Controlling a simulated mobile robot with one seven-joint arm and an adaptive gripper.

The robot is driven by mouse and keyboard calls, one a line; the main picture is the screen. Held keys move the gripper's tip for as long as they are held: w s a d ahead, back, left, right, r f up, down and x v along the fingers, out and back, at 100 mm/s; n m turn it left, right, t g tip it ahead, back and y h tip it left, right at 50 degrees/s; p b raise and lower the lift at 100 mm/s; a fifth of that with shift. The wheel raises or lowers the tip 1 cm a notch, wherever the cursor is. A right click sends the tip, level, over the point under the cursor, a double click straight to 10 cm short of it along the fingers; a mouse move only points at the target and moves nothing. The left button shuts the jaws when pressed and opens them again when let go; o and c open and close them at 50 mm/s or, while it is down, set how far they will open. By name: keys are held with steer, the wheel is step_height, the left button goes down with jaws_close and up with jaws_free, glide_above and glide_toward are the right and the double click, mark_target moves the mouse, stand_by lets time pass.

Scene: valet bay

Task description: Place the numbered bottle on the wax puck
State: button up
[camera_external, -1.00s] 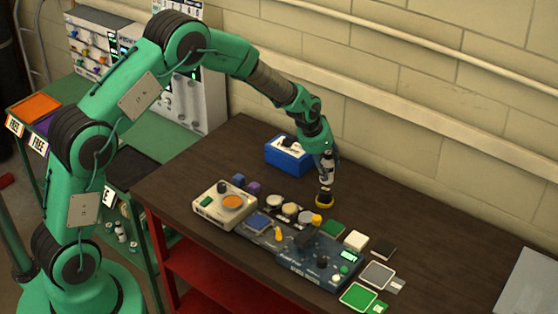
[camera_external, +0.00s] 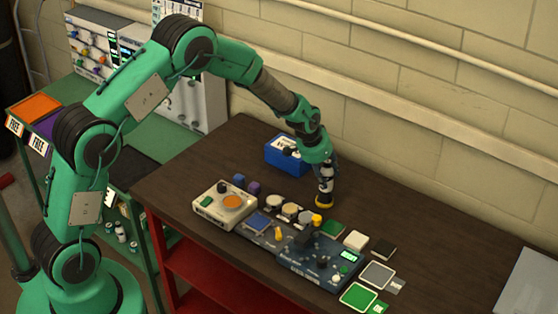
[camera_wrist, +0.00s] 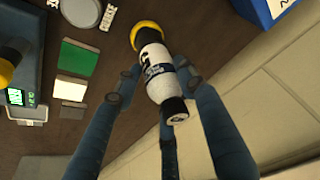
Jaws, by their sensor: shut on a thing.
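The numbered bottle (camera_external: 325,185) is white with black bands and dark label markings. It stands roughly upright between the fingers of my gripper (camera_external: 325,163). In the wrist view the bottle (camera_wrist: 156,78) has a black cap end nearest the camera, and blue fingers close around it on both sides. The yellow wax puck (camera_external: 324,204) lies on the dark table directly under the bottle. In the wrist view its yellow rim (camera_wrist: 146,27) shows around the bottle's far end, and the bottle hides its middle. The bottle's base appears to meet the puck; I cannot tell if its weight rests there.
A blue box (camera_external: 287,154) stands behind and left of the puck. A dark blue device (camera_external: 318,262), a green square (camera_external: 332,229), a white block (camera_external: 356,240) and a cream device (camera_external: 225,205) are in front.

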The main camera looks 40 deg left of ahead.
steer(key=shift+f, duration=0.15)
steer(key=o, duration=1.2)
steer(key=shift+o, duration=0.2)
steer(key=shift+r, duration=0.25)
steer(key=v, duration=1.2)
